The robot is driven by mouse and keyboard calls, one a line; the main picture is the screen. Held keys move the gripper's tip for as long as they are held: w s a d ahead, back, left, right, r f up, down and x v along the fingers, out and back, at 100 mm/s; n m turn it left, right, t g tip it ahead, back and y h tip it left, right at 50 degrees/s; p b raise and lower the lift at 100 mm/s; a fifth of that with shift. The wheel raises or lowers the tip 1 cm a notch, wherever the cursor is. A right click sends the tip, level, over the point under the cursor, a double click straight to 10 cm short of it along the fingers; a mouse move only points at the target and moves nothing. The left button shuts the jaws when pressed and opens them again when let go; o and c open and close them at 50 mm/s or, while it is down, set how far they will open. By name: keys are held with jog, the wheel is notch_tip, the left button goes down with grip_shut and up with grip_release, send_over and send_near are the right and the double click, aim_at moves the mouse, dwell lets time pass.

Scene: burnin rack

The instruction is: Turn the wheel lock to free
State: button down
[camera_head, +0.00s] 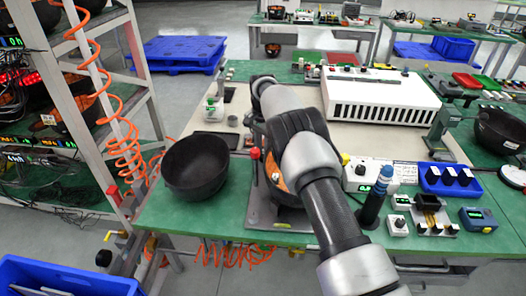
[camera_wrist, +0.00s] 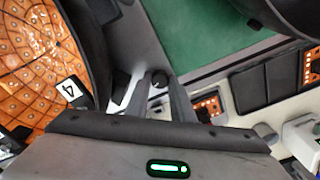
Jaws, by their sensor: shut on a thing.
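In the wrist view, the two grey fingers of my gripper (camera_wrist: 160,92) reach forward and are shut on a small black knob (camera_wrist: 159,78), which I take to be the wheel lock. The knob sits on a grey plate beside a round orange-tiled unit (camera_wrist: 32,60) with a dark rim and a tag marked 4. The exact angle of the lock is too small to tell. In the head view, my arm covers the gripper and most of the orange unit (camera_head: 276,174), which stands on a grey base plate. A red-topped post (camera_head: 255,154) stands at its left.
A black bowl (camera_head: 196,166) stands left on the green bench (camera_head: 175,222). A white vented box (camera_head: 380,97) is at the back. A shelf rack (camera_head: 98,100) rises at the left.

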jog(key=n, duration=0.3)
jog(key=shift+n, duration=0.4)
jog(key=n, duration=0.3)
jog(key=shift+n, duration=0.3)
jog(key=n, duration=0.6)
jog(key=shift+n, duration=0.4)
jog(key=c, duration=1.5)
grip_release()
jog(key=shift+c, duration=0.2)
notch_tip(320, 180, up, 18)
jog(key=p, duration=0.4)
jog(key=shift+f, duration=0.25)
